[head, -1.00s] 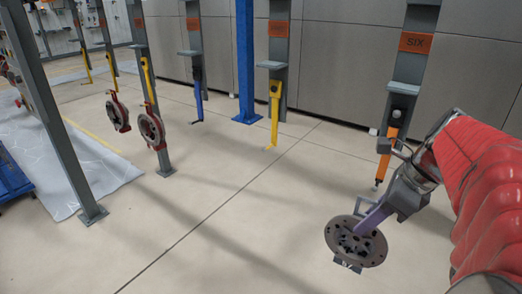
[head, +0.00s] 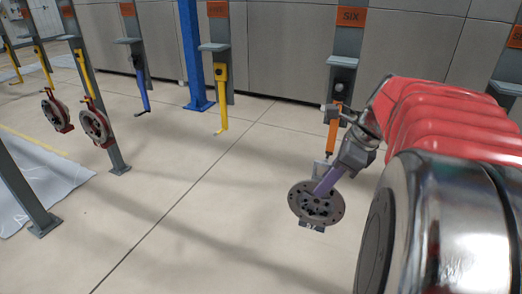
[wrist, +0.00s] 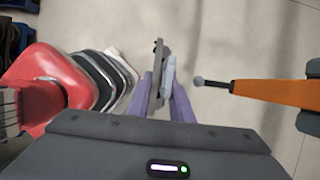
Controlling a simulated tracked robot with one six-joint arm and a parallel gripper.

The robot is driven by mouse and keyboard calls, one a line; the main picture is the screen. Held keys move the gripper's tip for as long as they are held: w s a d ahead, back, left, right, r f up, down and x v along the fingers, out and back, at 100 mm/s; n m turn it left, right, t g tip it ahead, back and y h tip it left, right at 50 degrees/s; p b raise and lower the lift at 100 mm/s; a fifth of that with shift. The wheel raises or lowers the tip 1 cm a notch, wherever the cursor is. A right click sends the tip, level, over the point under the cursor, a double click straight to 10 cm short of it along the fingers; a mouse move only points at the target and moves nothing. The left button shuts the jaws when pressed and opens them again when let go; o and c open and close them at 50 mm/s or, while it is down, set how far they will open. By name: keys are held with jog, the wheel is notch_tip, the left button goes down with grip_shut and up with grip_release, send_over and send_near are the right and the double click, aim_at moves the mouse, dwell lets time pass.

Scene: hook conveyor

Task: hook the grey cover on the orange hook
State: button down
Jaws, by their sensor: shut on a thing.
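The grey cover (head: 303,204) is a round, dark grey plate with several holes, tilted in the air above the floor. My gripper (head: 321,188) is shut on it with purple fingers. In the wrist view the cover (wrist: 155,82) shows edge-on between the fingertips (wrist: 164,95). The orange hook (head: 332,126) hangs from the post marked SIX, behind the cover in the head view. In the wrist view the orange hook (wrist: 270,92) is to the right of the cover, apart from it, its rounded grey tip (wrist: 199,81) towards the cover. My gripper partly hides its lower end in the head view.
A yellow hook (head: 222,95) and a blue hook (head: 142,90) hang on posts to the left. Two red-rimmed round parts (head: 96,127) hang further left. A blue column (head: 192,60) stands between posts. The floor between is clear.

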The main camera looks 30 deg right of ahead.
jog(key=w+d+f, duration=0.1)
jog(key=w+d, duration=0.3)
jog(key=d, duration=0.1)
jog(key=shift+w+d+f, duration=0.15)
jog(key=shift+d+f, duration=0.1)
jog(key=shift+d, duration=0.1)
dwell(1.1)
dwell(0.6)
jog(key=c, duration=1.5)
grip_release()
jog(key=shift+f, duration=0.1)
jog(key=v, duration=0.7)
jog(key=shift+d+r, duration=0.1)
jog(key=shift+r, duration=0.1)
